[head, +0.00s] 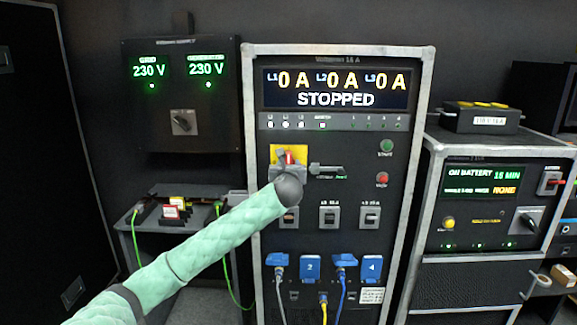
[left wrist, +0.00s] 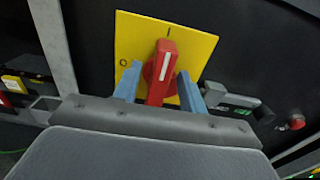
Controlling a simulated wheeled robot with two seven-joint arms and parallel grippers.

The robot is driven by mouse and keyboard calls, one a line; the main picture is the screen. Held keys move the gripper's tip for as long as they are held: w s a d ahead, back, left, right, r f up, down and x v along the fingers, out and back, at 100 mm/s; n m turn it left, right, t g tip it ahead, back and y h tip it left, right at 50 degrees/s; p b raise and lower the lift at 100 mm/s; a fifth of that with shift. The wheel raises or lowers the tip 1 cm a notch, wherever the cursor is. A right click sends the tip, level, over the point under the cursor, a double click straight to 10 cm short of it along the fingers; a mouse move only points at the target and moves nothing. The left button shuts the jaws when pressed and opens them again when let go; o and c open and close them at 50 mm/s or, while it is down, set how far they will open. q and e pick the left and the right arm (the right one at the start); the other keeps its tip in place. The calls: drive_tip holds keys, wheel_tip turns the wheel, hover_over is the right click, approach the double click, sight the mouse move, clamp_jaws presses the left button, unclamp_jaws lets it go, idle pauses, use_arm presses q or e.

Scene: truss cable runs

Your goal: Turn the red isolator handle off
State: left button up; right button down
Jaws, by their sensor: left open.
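The red isolator handle (head: 289,157) sits on a yellow plate (head: 277,151) on the front of the middle cabinet. In the left wrist view the red handle (left wrist: 166,62) has a white line pointing up toward the I mark, and an O mark shows at the left of the yellow plate (left wrist: 196,46). My left gripper (head: 288,168) is at the handle, and my arm hides part of it in the head view. In the left wrist view its two blue fingers (left wrist: 160,78) stand apart on either side of the handle, with gaps visible. My right gripper is not in view.
The cabinet display (head: 335,87) reads 0 A three times and STOPPED. A grey latch (head: 327,171) and green and red buttons (head: 383,179) lie right of the handle. Blue connectors (head: 310,267) with cables are below. A 230 V panel (head: 181,95) hangs at left.

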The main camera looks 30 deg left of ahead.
use_arm(q)
drive_tip(key=shift+c, duration=0.2)
clamp_jaws()
